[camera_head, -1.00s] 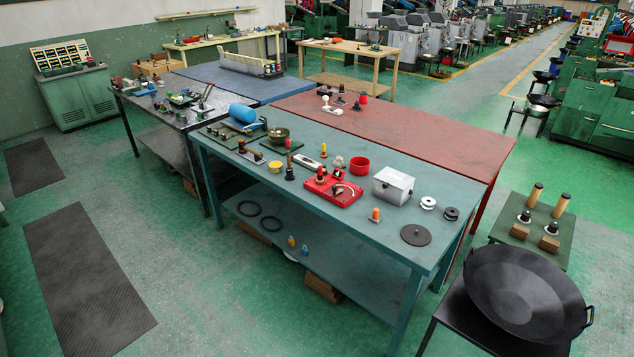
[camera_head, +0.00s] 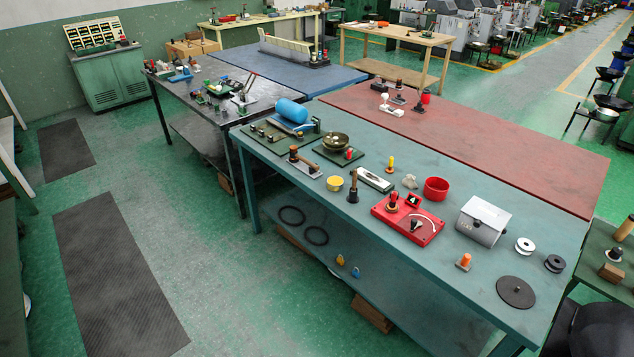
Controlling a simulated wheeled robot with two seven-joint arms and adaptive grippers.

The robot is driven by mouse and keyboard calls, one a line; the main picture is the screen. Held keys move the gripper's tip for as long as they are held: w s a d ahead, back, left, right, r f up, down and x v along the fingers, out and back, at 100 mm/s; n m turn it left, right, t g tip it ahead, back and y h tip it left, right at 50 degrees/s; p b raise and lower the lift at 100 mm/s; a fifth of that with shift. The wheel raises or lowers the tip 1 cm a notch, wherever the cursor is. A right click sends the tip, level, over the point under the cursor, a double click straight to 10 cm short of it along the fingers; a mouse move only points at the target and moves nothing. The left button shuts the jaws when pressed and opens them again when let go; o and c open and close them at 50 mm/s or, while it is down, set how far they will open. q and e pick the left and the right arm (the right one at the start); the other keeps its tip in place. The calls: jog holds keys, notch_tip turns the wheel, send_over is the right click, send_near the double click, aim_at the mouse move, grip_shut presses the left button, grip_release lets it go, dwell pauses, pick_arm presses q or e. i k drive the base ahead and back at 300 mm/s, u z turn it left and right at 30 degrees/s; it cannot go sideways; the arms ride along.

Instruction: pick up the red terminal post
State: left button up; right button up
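The teal worktable (camera_head: 420,283) fills the middle and right of the head view. A small upright red piece (camera_head: 349,154) stands on a dark green plate beside a brass bowl (camera_head: 335,142); it looks like the red terminal post, but it is too small to be sure. A similar orange post (camera_head: 464,260) stands on a small base near the table's front edge. A yellow post (camera_head: 390,164) stands farther back. Neither of my grippers is in view.
A dark disc (camera_head: 515,292) lies at the right. The green floor at the left, with dark mats (camera_head: 115,270), is clear.

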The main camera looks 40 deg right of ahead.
aim_at(391, 205)
jog(key=u, duration=0.1)
jog(key=i, duration=1.4)
jog(key=z, duration=0.25)
